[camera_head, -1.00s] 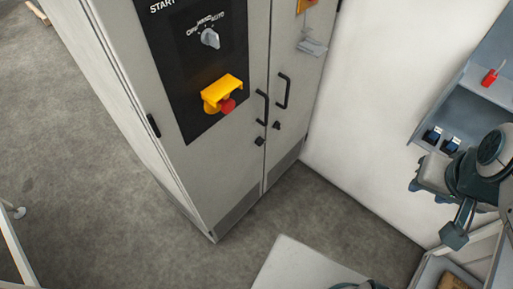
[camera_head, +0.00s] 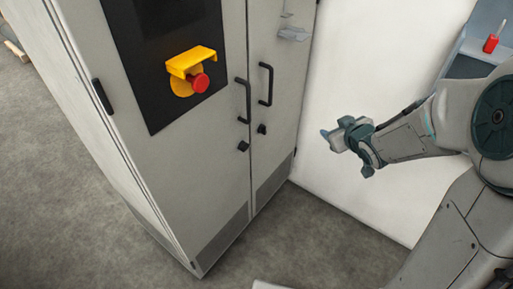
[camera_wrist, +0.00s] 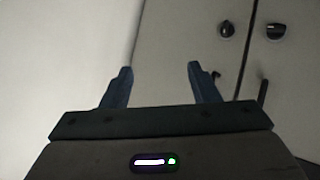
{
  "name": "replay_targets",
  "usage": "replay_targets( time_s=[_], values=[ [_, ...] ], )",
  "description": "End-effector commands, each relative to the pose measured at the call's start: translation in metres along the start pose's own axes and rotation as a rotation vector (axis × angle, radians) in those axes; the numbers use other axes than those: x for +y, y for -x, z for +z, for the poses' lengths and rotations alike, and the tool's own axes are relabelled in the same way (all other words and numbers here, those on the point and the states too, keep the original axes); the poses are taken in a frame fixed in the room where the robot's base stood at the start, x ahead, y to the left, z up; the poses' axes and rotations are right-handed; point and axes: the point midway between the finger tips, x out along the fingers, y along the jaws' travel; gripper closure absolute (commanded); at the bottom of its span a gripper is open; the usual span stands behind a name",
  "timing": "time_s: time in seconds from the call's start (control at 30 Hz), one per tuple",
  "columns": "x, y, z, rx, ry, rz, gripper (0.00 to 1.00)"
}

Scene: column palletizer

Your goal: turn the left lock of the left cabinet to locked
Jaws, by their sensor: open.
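The grey two-door cabinet (camera_head: 215,190) fills the left and middle of the head view. Its left door has a dark lock knob (camera_head: 243,146) below a black handle (camera_head: 243,100); the right door has a similar knob (camera_head: 262,129). The wrist view looks inverted, so the left door's lock (camera_wrist: 274,31) is on the right there, with a pale mark lying roughly horizontal. The right door's lock (camera_wrist: 227,29) is beside it. My gripper (camera_head: 327,136) is right of the locks, in front of the white wall, apart from the cabinet. Its fingers (camera_wrist: 160,75) are open and empty.
A yellow guard (camera_head: 190,62) with a red emergency button (camera_head: 199,83) sticks out from the left door's black panel. A second black handle (camera_head: 266,84) is on the right door. A white wall (camera_head: 350,70) is behind my gripper.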

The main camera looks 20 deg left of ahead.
Motion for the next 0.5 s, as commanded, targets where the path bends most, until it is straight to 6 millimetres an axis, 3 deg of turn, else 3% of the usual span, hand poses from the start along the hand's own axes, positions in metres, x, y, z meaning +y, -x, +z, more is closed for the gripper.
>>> replay_targets(
  time_s=[0.03,0.2,0.33,0.5],
  values=[
    [-0.023,-0.034,0.025,0.058,0.012,-0.066,0.45],
    [-0.091,-0.088,0.054,0.295,0.018,-0.302,0.45],
    [-0.134,-0.105,0.072,0.455,-0.022,-0.464,0.45],
    [-0.166,-0.108,0.086,0.592,-0.082,-0.602,0.45]
  ],
)
